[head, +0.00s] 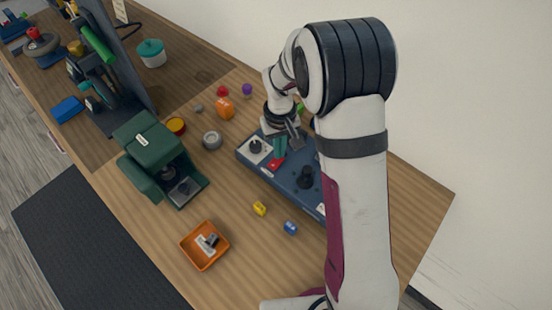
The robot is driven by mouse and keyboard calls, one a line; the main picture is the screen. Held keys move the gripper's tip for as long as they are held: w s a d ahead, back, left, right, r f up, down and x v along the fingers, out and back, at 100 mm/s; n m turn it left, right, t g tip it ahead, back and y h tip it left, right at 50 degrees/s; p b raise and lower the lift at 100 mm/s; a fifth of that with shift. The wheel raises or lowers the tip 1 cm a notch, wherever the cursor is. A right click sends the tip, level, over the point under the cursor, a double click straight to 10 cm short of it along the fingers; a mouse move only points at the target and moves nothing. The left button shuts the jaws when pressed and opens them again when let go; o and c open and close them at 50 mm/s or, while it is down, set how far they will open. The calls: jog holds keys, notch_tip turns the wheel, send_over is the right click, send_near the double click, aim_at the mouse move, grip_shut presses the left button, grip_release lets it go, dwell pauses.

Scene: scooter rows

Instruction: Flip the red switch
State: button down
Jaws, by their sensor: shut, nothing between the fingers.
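A dark blue control panel (255,166) lies on the wooden table, partly hidden behind my arm. A red switch (276,163) sits on it, near a teal piece (280,146). My gripper (296,136) is shut and empty, pointing down over the back edge of the panel. It is just behind and to the right of the red switch. I cannot tell whether it touches the teal piece. A black knob (255,146) on a light plate is at the panel's left end, and another black knob (305,178) is toward its right.
A green machine (152,150) stands left of the panel. An orange tray (205,246) holds a small part. A yellow block (259,208) and a blue block (291,227) lie in front of the panel. An orange object (225,107) and several small pieces lie behind. The front right table is clear.

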jog(key=shift+f, duration=0.55)
notch_tip(320, 180, up, 7)
jog(key=shift+f, duration=0.1)
dwell(0.7)
jog(key=s+d+r+m, duration=0.1)
jog(key=s+r+m, duration=0.1)
jog(key=s+r, duration=0.4)
jog(key=s+d+r+m, duration=0.2)
jog(key=s+r+m, duration=0.1)
jog(key=s, duration=0.5)
jog(key=s+m+y, duration=0.1)
jog(key=s+m, duration=0.2)
jog(key=s, duration=1)
jog(key=shift+a+r+m+y, duration=0.2)
jog(key=shift+r+m+y, duration=0.1)
jog(key=shift+y, duration=0.1)
jog(key=shift+s, duration=0.1)
